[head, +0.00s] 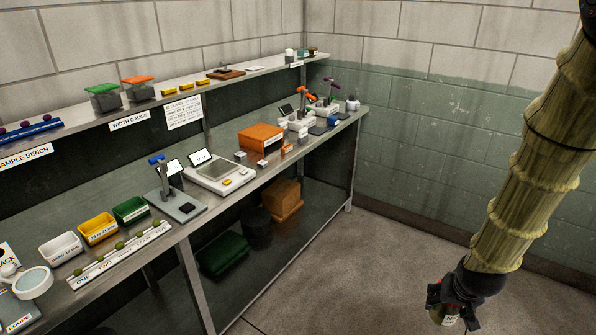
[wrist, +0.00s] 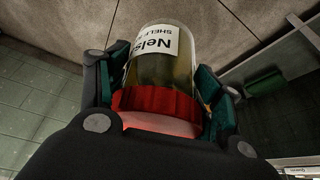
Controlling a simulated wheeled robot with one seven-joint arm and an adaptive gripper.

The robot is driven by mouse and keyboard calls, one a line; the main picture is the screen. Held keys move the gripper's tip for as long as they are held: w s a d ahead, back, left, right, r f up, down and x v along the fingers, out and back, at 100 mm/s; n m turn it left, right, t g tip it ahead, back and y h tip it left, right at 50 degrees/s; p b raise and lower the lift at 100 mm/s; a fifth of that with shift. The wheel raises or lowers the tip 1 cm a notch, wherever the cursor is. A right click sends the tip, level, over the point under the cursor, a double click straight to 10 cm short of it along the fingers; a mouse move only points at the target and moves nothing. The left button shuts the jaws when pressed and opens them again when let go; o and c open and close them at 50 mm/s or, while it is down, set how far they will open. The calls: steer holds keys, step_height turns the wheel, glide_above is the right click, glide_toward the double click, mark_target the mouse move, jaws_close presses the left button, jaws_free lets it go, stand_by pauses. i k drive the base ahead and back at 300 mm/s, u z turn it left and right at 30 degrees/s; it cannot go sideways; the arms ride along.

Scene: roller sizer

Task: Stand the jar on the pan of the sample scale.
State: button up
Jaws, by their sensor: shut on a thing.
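My gripper (head: 453,305) is at the lower right of the head view, low over the floor and well away from the bench. It is shut on a jar (head: 450,320), whose white label shows below the fingers. In the wrist view the jar (wrist: 165,62) is clear with olive contents, a red lid (wrist: 157,105) and a label reading "Nels..."; the fingers grip it from both sides. The sample scale appears to be the white unit (head: 222,172) with a tilted display, on the bench in the middle. Its pan (head: 214,168) looks empty.
A grey stand with a blue-topped post (head: 178,205) is left of the scale; an orange box (head: 261,137) is behind it to the right. Small blocks lie nearby. Coloured trays (head: 98,228) line the bench's left. Open floor (head: 350,270) lies between bench and gripper.

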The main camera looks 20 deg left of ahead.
mark_target(218, 168)
steer(key=u, duration=2.25)
steer(key=i, duration=0.2)
steer(key=z, duration=0.55)
